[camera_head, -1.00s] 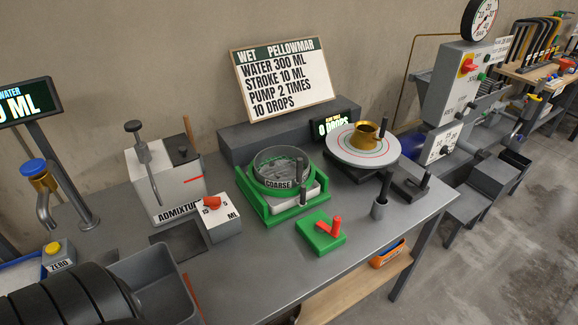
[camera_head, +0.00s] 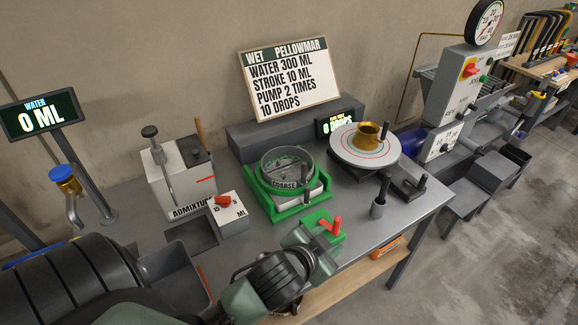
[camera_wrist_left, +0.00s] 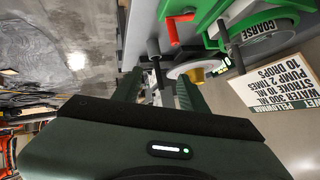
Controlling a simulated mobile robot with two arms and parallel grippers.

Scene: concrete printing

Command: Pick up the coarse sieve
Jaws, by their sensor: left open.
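My left gripper (camera_head: 319,249) is open and empty, in front of and to the right of the sieve, near the bench's front edge. It is apart from the sieve and partly covers a green block with a red lever (camera_head: 337,226). In the left wrist view the open fingers (camera_wrist_left: 160,88) show, with part of the sieve's label (camera_wrist_left: 262,27) at upper right. My right gripper is not in view.
The admixture pump (camera_head: 177,182) stands left of the sieve, with its dial box beside it. A round flow table with a brass cone (camera_head: 367,134) stands to the right.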

